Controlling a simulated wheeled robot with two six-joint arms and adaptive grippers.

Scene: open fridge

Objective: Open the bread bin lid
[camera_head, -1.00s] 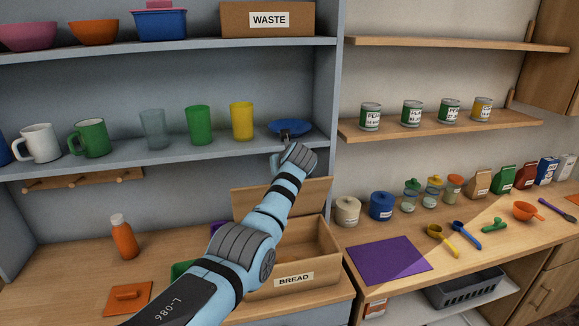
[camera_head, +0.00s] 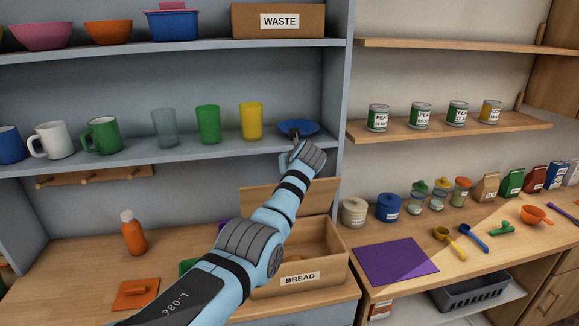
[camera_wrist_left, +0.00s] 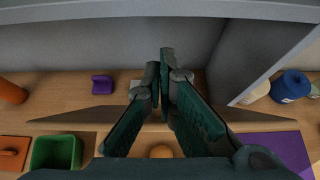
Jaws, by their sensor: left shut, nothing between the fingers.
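The wooden bread bin (camera_head: 342,270), with a BREAD label on its front, stands on the counter below the shelf. Its lid (camera_head: 262,198) is raised and stands up at the back, leaving the bin open at the top. My arm hides much of the bin's left side. A round brown item (camera_wrist_left: 161,151) shows inside the bin in the left wrist view. My left gripper (camera_head: 296,135) is above the bin, in front of the blue plate on the shelf. Its fingers (camera_wrist_left: 166,65) are shut and empty, apart from the lid. My right gripper is out of view.
The shelf above holds mugs, cups (camera_head: 251,121) and a blue plate (camera_head: 309,127) close behind my left gripper. An orange bottle (camera_head: 133,234) and an orange lidded item (camera_head: 136,293) are on the left counter. A purple mat (camera_head: 396,261) lies right of the bin.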

